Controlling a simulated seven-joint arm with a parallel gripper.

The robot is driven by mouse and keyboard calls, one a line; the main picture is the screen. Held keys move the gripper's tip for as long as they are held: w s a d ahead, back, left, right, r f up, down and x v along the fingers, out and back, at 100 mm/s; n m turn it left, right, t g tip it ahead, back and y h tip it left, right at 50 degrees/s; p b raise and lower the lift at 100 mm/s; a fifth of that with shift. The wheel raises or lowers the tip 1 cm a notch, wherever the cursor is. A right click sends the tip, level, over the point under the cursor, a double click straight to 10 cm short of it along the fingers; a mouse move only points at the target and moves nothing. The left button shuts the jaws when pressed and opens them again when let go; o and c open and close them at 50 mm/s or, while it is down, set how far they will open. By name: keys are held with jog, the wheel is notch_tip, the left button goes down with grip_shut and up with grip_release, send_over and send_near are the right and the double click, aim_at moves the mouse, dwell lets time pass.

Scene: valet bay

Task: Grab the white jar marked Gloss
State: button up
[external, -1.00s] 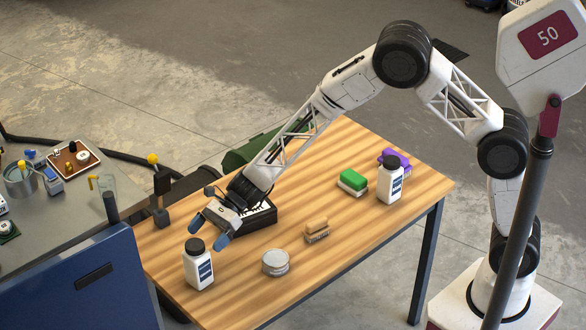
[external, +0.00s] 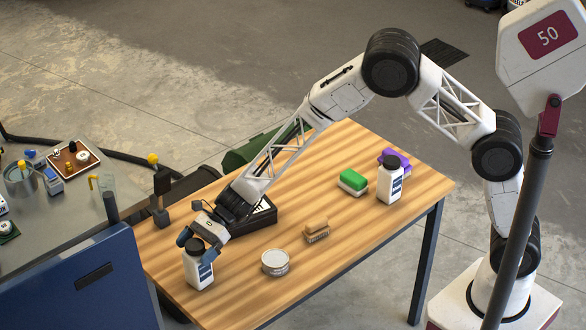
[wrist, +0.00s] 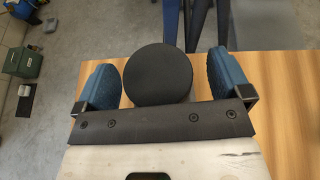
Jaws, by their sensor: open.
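A white jar with a black lid and a dark label (external: 198,270) stands upright at the near left of the table. A second similar white jar (external: 390,181) stands at the right. The label words are too small to read in either case. My gripper (external: 195,247) is at the lid of the left jar, with its blue fingers open. In the wrist view the round black lid (wrist: 157,75) lies between the two blue fingertips, with a gap on each side. The lid hides most of that jar's body there.
A round tin (external: 275,263), a brush (external: 317,230), a green sponge (external: 352,181) and a purple item (external: 395,158) stand on the wooden table (external: 340,255). A black box (external: 256,218) lies under my forearm. A blue cabinet (external: 80,285) adjoins at left.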

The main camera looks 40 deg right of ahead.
aim_at(194, 247)
jog(key=shift+c, duration=0.2)
jog(key=c, duration=1.7)
jog(key=shift+r, duration=0.1)
jog(key=shift+r, duration=1.65)
jog(key=shift+s+d+r, duration=0.1)
jog(key=shift+s+d, duration=0.1)
jog(key=shift+d, duration=0.05)
jog(key=s+d, duration=0.3)
jog(key=s+d+r, duration=0.1)
jog(key=s+d, duration=0.6)
jog(key=s, duration=0.1)
jog(key=shift+d+r, duration=0.2)
jog(key=shift+d, duration=0.05)
